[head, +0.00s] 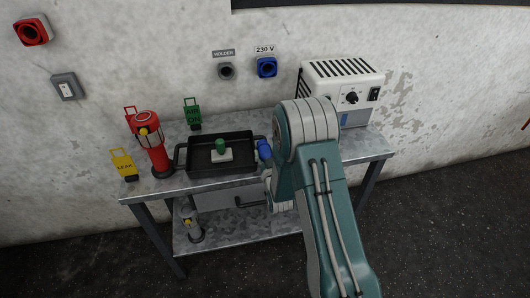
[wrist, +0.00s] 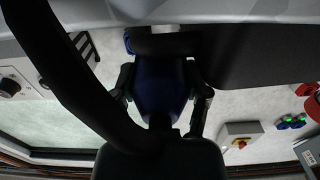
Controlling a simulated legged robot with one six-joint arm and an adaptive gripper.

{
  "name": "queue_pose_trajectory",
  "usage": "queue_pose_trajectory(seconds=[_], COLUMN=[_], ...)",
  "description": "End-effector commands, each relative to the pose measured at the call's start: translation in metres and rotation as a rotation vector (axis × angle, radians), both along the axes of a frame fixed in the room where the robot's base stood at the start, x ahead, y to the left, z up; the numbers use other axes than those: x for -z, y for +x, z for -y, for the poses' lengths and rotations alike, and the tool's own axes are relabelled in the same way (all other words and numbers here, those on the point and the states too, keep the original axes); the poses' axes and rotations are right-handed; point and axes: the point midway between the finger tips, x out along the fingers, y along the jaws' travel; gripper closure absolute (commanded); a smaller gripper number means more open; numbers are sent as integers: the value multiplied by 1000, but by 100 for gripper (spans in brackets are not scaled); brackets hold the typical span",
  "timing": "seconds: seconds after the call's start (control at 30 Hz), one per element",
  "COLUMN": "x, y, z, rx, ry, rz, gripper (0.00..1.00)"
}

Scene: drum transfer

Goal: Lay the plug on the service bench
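The blue plug (head: 264,149) shows in the head view beside the right end of the black tray, at the left edge of my arm. In the wrist view the blue plug (wrist: 160,88) fills the space between the two dark fingers of my gripper (wrist: 161,92), which press against its sides. In the head view my arm hides most of the gripper. The service bench (head: 370,148) is a grey metal table against the wall. Whether the plug touches the bench top is hard to tell.
A black tray (head: 183,168) holds a white block with a green knob (head: 220,146). A white unit (head: 340,85) stands at right.

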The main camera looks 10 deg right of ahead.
Motion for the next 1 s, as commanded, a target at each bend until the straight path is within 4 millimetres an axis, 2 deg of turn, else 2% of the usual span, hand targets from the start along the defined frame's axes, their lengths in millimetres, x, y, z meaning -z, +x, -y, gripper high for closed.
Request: queue_pose_trajectory(seconds=[0.43, 0.57, 0.67, 1.0], x=[-1, -9, -8, -8], y=[0, 0, -15, -86], z=[0, 0, 0, 0], rx=[0, 0, 0, 0], ry=[0, 0, 0, 0], rz=[1, 3, -4, -3], gripper=[9, 9, 9, 9])
